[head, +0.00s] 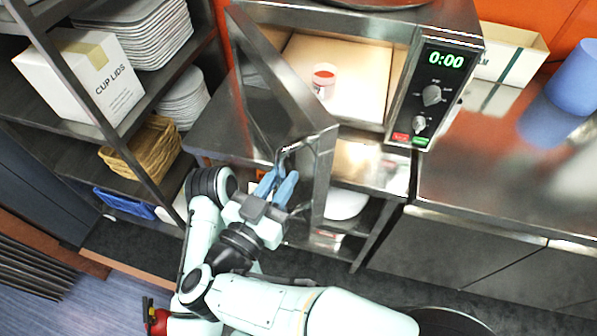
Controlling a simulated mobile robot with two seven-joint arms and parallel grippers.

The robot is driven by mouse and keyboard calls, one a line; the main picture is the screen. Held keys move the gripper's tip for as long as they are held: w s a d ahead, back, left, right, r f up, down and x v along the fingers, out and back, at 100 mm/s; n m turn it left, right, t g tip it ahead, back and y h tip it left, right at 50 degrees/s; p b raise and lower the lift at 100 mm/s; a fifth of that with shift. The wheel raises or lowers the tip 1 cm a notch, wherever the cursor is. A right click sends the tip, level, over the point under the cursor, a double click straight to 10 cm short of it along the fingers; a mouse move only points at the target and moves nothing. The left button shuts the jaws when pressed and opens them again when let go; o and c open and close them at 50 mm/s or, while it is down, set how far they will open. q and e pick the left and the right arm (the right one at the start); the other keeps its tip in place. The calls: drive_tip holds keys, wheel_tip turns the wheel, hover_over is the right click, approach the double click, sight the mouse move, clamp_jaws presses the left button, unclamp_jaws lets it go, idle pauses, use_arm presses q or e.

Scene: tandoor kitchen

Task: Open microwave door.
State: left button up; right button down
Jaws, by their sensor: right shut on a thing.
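The steel microwave (403,85) stands on the counter, its display reading 0:00. Its door (285,85) is swung wide open toward the front and left, so the cavity shows. A door handle (287,152) is on the door's outer side near its free edge. My right gripper (279,184), with blue fingers, is shut on the handle. The fingers partly hide the handle. A small clear cup with red contents (323,82) sits inside the microwave on the pale floor. My left gripper is not in view.
A shelf rack at left holds stacked trays (140,32), a cup lids box (80,78) and a wicker basket (142,150). The steel counter (500,190) at right is mostly clear, with a blue cup (575,80) and a carton (508,55) at the back.

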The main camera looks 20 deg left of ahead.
drive_tip(key=shift+s+a+r, duration=0.1)
drive_tip(key=shift+a, duration=0.15)
